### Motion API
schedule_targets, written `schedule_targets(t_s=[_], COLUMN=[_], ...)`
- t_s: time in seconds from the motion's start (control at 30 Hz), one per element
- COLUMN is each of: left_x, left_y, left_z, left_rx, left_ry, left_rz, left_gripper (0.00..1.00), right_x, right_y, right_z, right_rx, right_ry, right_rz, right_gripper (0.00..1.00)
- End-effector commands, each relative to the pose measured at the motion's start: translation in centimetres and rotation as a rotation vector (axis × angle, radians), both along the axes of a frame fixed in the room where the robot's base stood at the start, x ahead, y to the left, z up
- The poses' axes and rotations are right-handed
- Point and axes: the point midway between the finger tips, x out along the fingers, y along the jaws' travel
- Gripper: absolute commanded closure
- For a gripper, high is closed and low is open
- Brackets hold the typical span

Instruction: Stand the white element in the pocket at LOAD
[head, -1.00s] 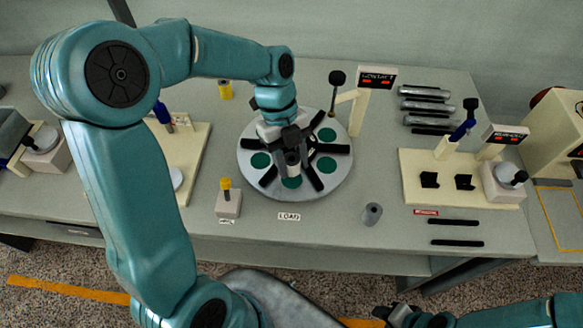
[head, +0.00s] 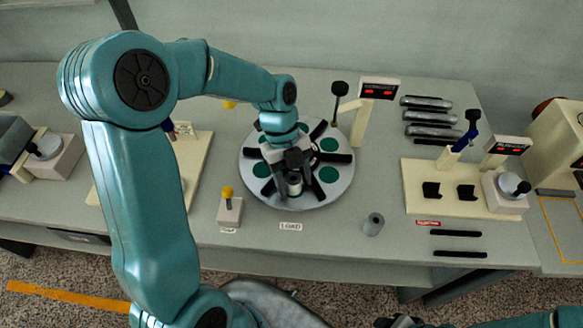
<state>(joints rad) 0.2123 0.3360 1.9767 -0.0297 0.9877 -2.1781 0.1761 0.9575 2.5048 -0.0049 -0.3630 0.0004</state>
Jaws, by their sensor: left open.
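The white element (head: 295,186), a small pale cylinder with a dark top, stands about upright at the front pocket of the round grey turntable (head: 318,199), just behind the LOAD label (head: 291,226). The pocket's green floor is hidden there. My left gripper (head: 294,168) reaches down over the turntable and is open, its dark fingers right at and above the element's top. Whether a finger still touches it I cannot tell. My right gripper (head: 400,321) is only partly in view at the bottom edge; its jaw opening is unclear.
Dark radial arms divide the turntable's green pockets. A yellow-topped post on a block (head: 229,206) stands left of the label, a grey cylinder (head: 373,224) to the right. A post with a red display (head: 379,88) stands behind. A cream fixture (head: 440,201) is at right.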

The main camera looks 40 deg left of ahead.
Motion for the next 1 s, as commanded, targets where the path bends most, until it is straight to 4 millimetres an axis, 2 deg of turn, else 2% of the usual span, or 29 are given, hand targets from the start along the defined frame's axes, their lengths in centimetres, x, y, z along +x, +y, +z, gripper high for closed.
schedule_targets(t_s=[0.13,0.4,0.53,0.7,1.0], left_x=[0.5,1.5,1.8,1.9,1.9], left_y=[0.8,3.0,3.7,4.1,4.2], left_z=[2.0,7.9,9.9,11.1,11.2], left_rx=[0.001,0.001,0.0,0.0,0.0], left_ry=[-0.005,-0.005,-0.004,-0.001,0.0], left_rz=[0.002,0.002,0.002,0.0,0.0], left_gripper=[0.47,0.47,0.47,0.47,0.47], right_x=[0.0,0.0,0.0,0.0,0.0], right_y=[0.0,0.0,0.0,0.0,0.0], right_z=[-0.1,-0.3,-0.3,-0.3,-0.3], right_rx=[0.0,0.0,0.0,0.0,0.0], right_ry=[0.0,0.0,0.0,0.0,0.0], right_rz=[0.0,0.0,0.0,0.0,0.0], right_gripper=[0.57,0.57,0.57,0.57,0.57])
